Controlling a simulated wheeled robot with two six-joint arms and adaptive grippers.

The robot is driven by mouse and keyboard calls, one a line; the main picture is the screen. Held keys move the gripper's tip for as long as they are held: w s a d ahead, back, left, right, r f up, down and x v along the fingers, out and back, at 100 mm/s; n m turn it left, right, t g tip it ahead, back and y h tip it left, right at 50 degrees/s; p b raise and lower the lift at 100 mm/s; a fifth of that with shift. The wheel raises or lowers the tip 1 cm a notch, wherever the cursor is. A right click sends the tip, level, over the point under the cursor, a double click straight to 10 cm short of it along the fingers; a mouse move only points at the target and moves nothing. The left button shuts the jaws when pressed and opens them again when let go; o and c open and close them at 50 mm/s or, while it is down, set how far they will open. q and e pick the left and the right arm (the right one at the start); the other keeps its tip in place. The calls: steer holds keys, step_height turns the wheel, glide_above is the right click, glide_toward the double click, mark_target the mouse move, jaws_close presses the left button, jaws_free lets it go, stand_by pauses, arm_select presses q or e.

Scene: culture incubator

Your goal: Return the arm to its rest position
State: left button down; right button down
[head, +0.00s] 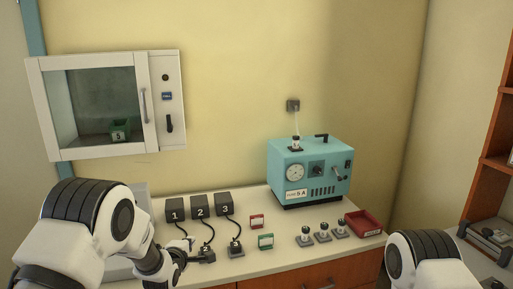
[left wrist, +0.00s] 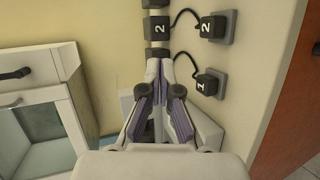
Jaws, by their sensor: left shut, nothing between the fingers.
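My left arm (head: 95,225) comes in from the left over the counter. Its gripper (head: 190,243) is low over the counter's front left, close to the plug block marked 2 (head: 207,256). In the left wrist view the fingers (left wrist: 160,65) come together at their tips with nothing between them. The plug block marked 1 (left wrist: 208,84) lies to their right in that view. I cannot tell whether the fingers touch anything. My right arm (head: 430,268) shows at the lower right; its gripper is out of view.
Black boxes 1, 2 and 3 (head: 200,206) stand at the counter's back left, with cables to the plug blocks. A white-framed glass cabinet (head: 108,103) hangs above, shut. A teal machine (head: 310,170), small vials (head: 322,232) and a red tray (head: 364,224) stand to the right.

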arm_select(q)
steer(key=s+a+f+m+g+b, duration=0.15)
steer(key=s+f+g, duration=0.25)
steer(key=s+f, duration=0.85)
steer(key=s+a+f+m+g, duration=0.3)
steer(key=s+f+g, duration=0.1)
steer(key=s+f, duration=0.9)
steer(key=s+m+g+y, duration=0.1)
steer(key=s+m+g, duration=0.5)
steer(key=s, duration=1.8)
steer(key=m, duration=0.6)
steer(key=shift+a+r+m, duration=0.25)
steer(key=shift+a+m, duration=0.1)
